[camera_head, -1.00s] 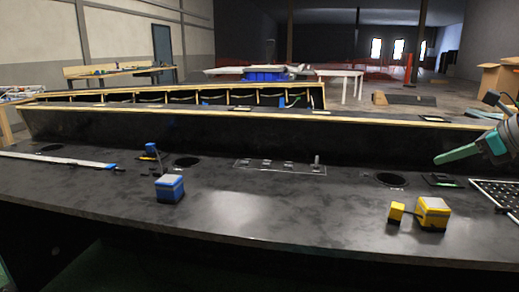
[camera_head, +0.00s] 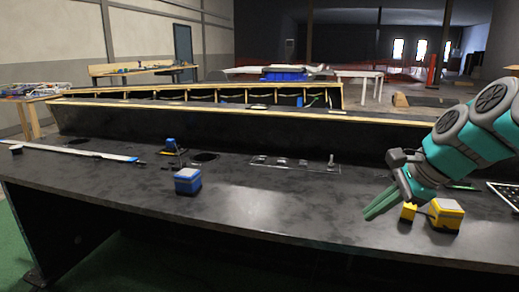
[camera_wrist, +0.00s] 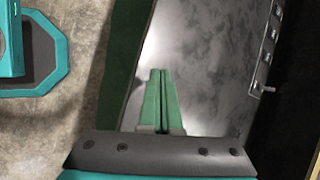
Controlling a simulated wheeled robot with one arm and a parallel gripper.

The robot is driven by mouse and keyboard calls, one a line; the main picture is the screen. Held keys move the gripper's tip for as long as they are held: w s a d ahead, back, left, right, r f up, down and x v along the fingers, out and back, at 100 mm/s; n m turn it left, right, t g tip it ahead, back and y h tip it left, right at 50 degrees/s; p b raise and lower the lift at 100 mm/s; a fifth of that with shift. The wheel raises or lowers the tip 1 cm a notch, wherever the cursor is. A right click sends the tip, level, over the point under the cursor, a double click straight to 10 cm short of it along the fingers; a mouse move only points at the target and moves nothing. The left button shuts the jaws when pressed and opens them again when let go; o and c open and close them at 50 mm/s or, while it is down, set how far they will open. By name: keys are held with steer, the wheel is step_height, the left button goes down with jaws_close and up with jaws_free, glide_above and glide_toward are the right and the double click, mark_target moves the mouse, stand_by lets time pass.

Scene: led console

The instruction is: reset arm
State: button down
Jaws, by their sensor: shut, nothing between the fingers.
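My arm comes in from the right in the head view, teal and grey. My gripper (camera_head: 372,212) is shut and empty, its green fingers pointing down and left over the front part of the dark console top (camera_head: 270,205). In the head view it appears just left of the small yellow block. In the wrist view the closed fingers (camera_wrist: 159,80) lie side by side with nothing between them, and the grey console surface (camera_wrist: 205,60) shows beyond them.
A yellow box (camera_head: 446,216) and a small yellow block (camera_head: 408,212) stand near the fingers. A blue box (camera_head: 187,181) stands further left. A panel with a switch lever (camera_head: 331,161) lies behind. The front middle of the console is clear.

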steer(key=s+a+f+n+g+h, duration=0.2)
steer(key=s+a+f+n+g, duration=0.2)
steer(key=s+a+f+n, duration=0.8)
steer(key=s+d+f+n+g+h, duration=0.1)
steer(key=s+f+n, duration=0.1)
steer(key=s+f, duration=0.2)
steer(key=s+d+f+n+g+h, duration=0.1)
steer(key=s+d+f+n+h, duration=0.1)
steer(key=s, duration=0.9)
step_height(320, 180, down, 3)
steer(key=shift+d+r+n, duration=0.15)
steer(key=shift+d+n, duration=0.15)
steer(key=shift+n, duration=0.5)
steer(key=shift+d, duration=0.1)
